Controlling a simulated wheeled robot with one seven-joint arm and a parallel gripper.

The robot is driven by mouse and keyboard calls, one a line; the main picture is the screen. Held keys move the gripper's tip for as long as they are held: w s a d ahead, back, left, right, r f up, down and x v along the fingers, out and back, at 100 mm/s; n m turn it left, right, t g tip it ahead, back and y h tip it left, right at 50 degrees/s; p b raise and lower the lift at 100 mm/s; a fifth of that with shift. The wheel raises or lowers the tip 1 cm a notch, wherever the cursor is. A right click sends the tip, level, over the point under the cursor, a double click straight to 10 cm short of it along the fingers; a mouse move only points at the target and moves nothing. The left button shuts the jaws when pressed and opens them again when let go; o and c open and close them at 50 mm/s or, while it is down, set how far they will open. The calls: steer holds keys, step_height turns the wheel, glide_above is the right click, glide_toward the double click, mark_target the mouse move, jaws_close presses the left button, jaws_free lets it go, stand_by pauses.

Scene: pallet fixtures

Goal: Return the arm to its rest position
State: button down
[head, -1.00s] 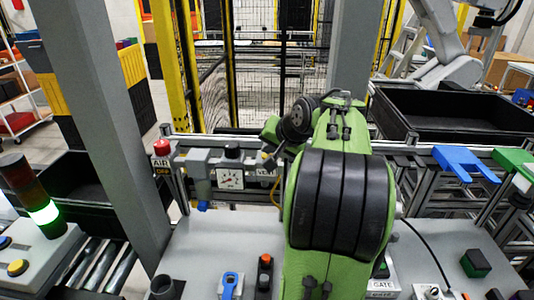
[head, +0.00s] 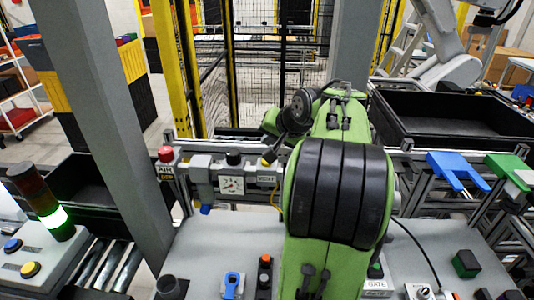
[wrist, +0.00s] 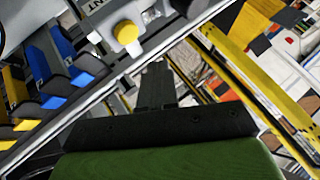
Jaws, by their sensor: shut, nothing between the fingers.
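My green and black arm (head: 338,190) rises at the centre of the head view, folded, with its dark joint toward the back rail. My gripper does not show in the head view; the arm seems to hide it. In the wrist view my gripper (wrist: 156,84) is a dark narrow shape beyond the green wrist housing. Its fingers are together and nothing is seen between them. A metal rail and a yellow knob (wrist: 126,33) show past it; I cannot tell the distance.
An air panel with a gauge (head: 231,185) stands at the back left. A grey post (head: 105,120) stands left. A black bin (head: 455,115) and blue fork (head: 458,170) are at right.

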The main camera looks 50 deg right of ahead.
step_height(320, 180, up, 2)
steer(key=shift+r+p, duration=0.15)
steer(key=shift+p, duration=0.6)
steer(key=s+a+f+n+g+y+b, duration=0.1)
steer(key=s+a+f+n, duration=0.15)
steer(key=a, duration=0.95)
steer(key=s+a+f+n+y+b, duration=0.15)
steer(key=a+n, duration=0.25)
steer(key=a, duration=0.7)
steer(key=s+a+f+n+g, duration=0.1)
steer(key=s+a+f+n, duration=0.1)
steer(key=s, duration=0.5)
steer(key=s+a+f+n+g+b, duration=0.1)
steer(key=s+a+f+n, duration=0.2)
steer(key=s+a, duration=0.3)
steer(key=shift+s+f+n, duration=0.35)
steer(key=shift+f, duration=0.45)
